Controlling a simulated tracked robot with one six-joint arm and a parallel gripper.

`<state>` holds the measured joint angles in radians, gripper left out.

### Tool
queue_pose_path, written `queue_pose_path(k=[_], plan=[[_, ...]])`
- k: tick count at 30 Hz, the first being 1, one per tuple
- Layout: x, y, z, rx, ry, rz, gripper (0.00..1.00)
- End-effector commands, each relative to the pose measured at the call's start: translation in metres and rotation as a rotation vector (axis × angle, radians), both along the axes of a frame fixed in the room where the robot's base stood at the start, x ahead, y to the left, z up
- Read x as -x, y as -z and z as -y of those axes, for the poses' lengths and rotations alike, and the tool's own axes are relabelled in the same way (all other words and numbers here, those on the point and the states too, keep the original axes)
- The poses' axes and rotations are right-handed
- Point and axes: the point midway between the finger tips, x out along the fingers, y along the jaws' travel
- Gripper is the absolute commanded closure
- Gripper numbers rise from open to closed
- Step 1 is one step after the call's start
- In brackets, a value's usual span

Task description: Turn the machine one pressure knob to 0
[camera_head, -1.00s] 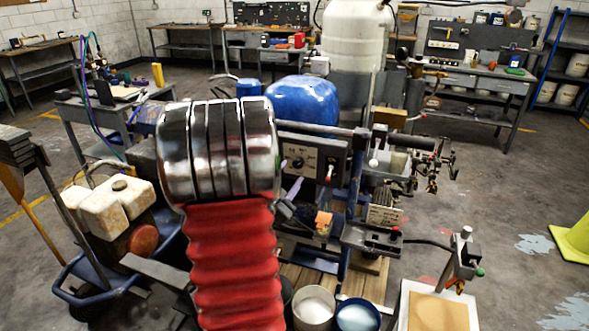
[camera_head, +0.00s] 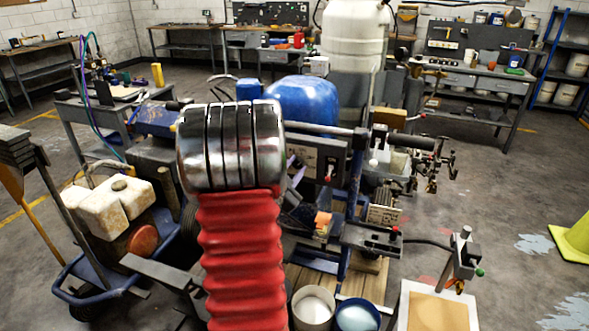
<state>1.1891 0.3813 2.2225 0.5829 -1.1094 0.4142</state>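The line striper (camera_head: 361,190) stands in the middle, with a grey control panel (camera_head: 334,157) facing me. A small red-tipped lever (camera_head: 328,179) is on the panel's right part. The dark round knob on the panel's left part is now hidden behind my arm and gripper. My gripper (camera_head: 296,187) shows only in part, just right of my arm's silver rings and in front of the panel's left side. Its finger gap is not clear, and I cannot tell whether it touches the knob. The dial marks are too small to read.
A blue tank (camera_head: 305,97) sits behind the panel. Two open buckets (camera_head: 313,308) stand below. A white-and-tan board (camera_head: 437,309) lies at the lower right, and a blue-framed cart with a white jug (camera_head: 117,207) is at left. Open floor lies to the right.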

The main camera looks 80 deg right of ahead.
Motion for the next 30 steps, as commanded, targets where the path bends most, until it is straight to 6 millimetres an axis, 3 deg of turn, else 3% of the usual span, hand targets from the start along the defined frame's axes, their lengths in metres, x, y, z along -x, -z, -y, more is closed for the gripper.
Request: queue_pose_path(k=[9,20,30], plan=[[-0.0002,0.0005,-0.0053,-0.002,-0.001,0.0,0.96],[0.0002,0.0013,-0.0002,-0.006,0.001,-0.043,0.96],[0.0005,0.0014,0.0003,-0.024,0.001,-0.234,0.96]])
